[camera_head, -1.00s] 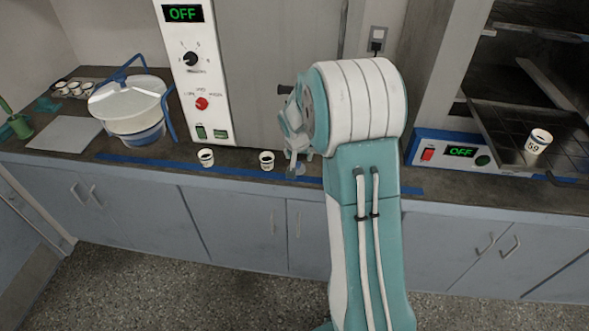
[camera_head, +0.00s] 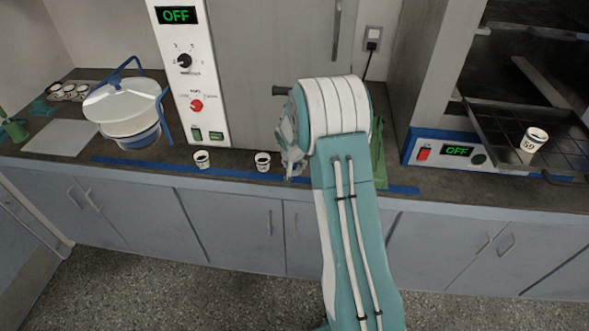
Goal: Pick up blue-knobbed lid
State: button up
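My gripper (camera_head: 291,160) is low over the counter, left of my arm's big teal-and-white joint. It is small and partly hidden, so its opening and anything between its fingers cannot be told. Two small white cups stand to its left, the nearer cup (camera_head: 263,161) and the farther cup (camera_head: 202,159). Both are upright, apart from the gripper, and dark inside.
A white-and-blue tub (camera_head: 130,112) with blue handles stands at left, beside a grey plate (camera_head: 62,138). An oven panel (camera_head: 190,75) reads OFF. A green object (camera_head: 378,150) shows behind my arm. At right, a cup (camera_head: 533,139) sits on a rack above another OFF panel (camera_head: 440,150).

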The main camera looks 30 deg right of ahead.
jog(key=shift+a, duration=0.2)
jog(key=c, duration=0.5)
jog(key=shift+r, duration=0.1)
